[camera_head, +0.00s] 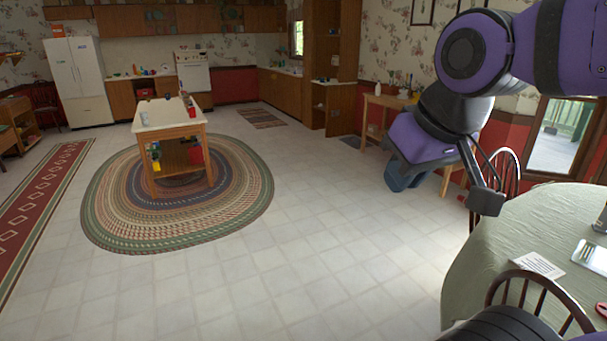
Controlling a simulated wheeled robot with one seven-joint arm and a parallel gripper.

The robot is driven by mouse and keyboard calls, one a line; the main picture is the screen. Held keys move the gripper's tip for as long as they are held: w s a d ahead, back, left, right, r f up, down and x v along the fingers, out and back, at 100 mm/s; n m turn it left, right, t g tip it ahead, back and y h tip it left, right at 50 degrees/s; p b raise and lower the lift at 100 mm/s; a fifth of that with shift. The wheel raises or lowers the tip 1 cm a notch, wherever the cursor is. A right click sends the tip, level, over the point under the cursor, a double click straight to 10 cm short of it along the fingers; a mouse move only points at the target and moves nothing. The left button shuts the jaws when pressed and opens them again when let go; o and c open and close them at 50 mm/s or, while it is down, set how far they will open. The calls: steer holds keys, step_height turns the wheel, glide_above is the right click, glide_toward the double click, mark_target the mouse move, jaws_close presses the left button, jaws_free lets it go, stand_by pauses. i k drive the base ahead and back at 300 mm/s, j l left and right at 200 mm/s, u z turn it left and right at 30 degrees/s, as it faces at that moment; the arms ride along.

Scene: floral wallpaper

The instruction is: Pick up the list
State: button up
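A small white sheet with lines of print, which looks like the list (538,265), lies flat on a round table with a pale green cloth (490,250) at the lower right. My gripper (487,201) hangs at the end of my purple and black arm, above and to the left of the sheet in the picture, near the table's left edge. It is apart from the sheet. Its fingers are dark and small, so I cannot tell whether they are open or shut.
A white napkin with a fork (592,256) and a red-handled item (601,310) lie right of the sheet. A wooden chair back (530,290) stands at the table's front. A kitchen island (168,116) is farther left.

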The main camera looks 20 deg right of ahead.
mark_target(534, 262)
steer(key=i+j+z, duration=0.1)
steer(key=i+z, duration=0.15)
steer(key=i, duration=0.35)
steer(key=i+j+z, duration=0.2)
steer(key=i, duration=0.4)
steer(key=i+z, duration=0.2)
steer(key=z, duration=0.25)
steer(key=i+j+z, duration=0.15)
steer(key=z, duration=0.3)
steer(key=i+j+z, duration=0.15)
steer(key=z, duration=0.3)
steer(key=i+j+z, duration=0.2)
steer(key=z, duration=0.3)
steer(key=i+j+z, duration=0.2)
steer(key=z, duration=0.25)
steer(key=i+j+z, duration=0.1)
steer(key=j+z, duration=0.7)
steer(key=z, duration=0.15)
steer(key=j+z, duration=0.45)
steer(key=i+l, duration=0.05)
